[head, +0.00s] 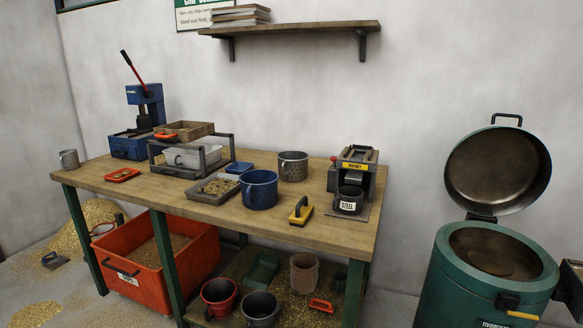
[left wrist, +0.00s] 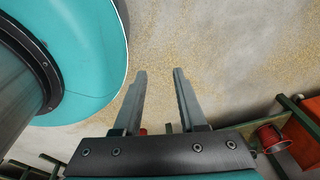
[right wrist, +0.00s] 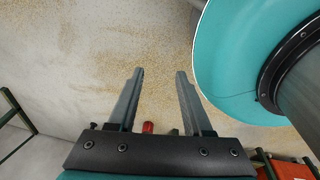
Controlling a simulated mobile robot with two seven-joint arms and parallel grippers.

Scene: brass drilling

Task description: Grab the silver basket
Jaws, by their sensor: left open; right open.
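A silver-grey perforated basket (head: 293,166) stands upright on the wooden workbench (head: 290,222), toward its back and right of the middle. A blue pot (head: 259,190) stands in front and to the left of it, close by. My left gripper (left wrist: 159,72) is open and empty in the left wrist view, above the floor. My right gripper (right wrist: 160,72) is open and empty in the right wrist view, also above the floor. Neither gripper shows in the head view, and the basket does not show in either wrist view.
A metal tray of chips (head: 215,189) and a dark rack (head: 190,158) stand left. A green open-lidded drum (head: 485,275) stands right of the bench.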

